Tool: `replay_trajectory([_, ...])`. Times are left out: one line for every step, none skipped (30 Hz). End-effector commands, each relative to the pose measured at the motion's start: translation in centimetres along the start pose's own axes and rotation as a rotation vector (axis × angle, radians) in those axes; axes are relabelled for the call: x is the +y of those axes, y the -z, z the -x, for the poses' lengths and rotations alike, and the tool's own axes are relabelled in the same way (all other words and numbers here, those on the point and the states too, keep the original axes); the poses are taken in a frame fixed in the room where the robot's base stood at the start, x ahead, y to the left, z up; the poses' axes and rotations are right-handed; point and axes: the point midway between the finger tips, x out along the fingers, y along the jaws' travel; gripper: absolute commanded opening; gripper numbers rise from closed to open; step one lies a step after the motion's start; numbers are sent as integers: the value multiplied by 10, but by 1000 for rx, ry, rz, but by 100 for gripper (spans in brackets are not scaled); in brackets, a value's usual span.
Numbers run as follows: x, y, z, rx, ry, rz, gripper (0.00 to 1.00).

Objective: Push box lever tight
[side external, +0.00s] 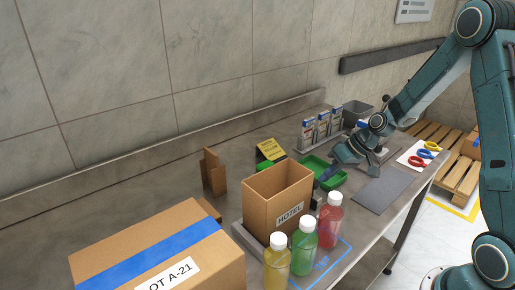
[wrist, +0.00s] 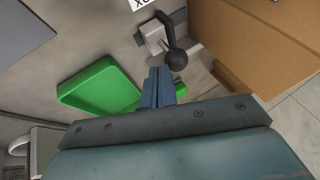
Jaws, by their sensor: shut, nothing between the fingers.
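The lever (wrist: 168,27) is a dark bent handle with a black ball knob (wrist: 177,60), mounted on a light metal block in the wrist view. It stands beside the open cardboard box (wrist: 262,42), which is labelled HOTEL in the side view (side external: 262,204). The knob is near the box wall; I cannot tell whether they touch. My gripper (wrist: 160,75) is shut and empty, its blue fingertips just short of the knob in the picture. In the side view my gripper (side external: 327,174) is low behind the box's right side, and the lever is not clear there.
Green trays (side external: 316,165) lie behind the box; one shows left of my fingers (wrist: 100,86). Several capped bottles (side external: 304,243) stand in front of the box. A taped carton (side external: 195,235) is at front left. A grey mat (side external: 385,188) lies clear at right.

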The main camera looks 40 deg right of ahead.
Motion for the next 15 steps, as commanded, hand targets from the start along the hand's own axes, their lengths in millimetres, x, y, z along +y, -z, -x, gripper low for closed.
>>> replay_trajectory([0, 0, 0, 0, 0, 0, 0])
replay_trajectory([0, 0, 0, 0, 0, 0, 0])
replay_trajectory([-2, 0, 0, 0, 0, 1, 0])
replay_trajectory([-3, -1, -1, -1, 1, 1, 0])
replay_trajectory([-5, -1, -2, -1, 1, 1, 0])
replay_trajectory([-8, -2, -3, -2, 2, 1, 0])
replay_trajectory([-11, -2, -4, -3, 2, 2, 0])
replay_trajectory([-14, -3, -6, -3, 2, 3, 0])
replay_trajectory([-19, -4, -8, -3, 2, 4, 0])
replay_trajectory([-23, -5, -9, -3, 2, 4, 0])
replay_trajectory([-27, -6, -10, -3, 3, 4, 0])
replay_trajectory([-32, -6, -12, -3, 3, 4, 0])
replay_trajectory([-36, -7, -14, -3, 3, 5, 0])
replay_trajectory([-39, -8, -15, -3, 4, 5, 0])
replay_trajectory([-42, -9, -16, -3, 4, 3, 0])
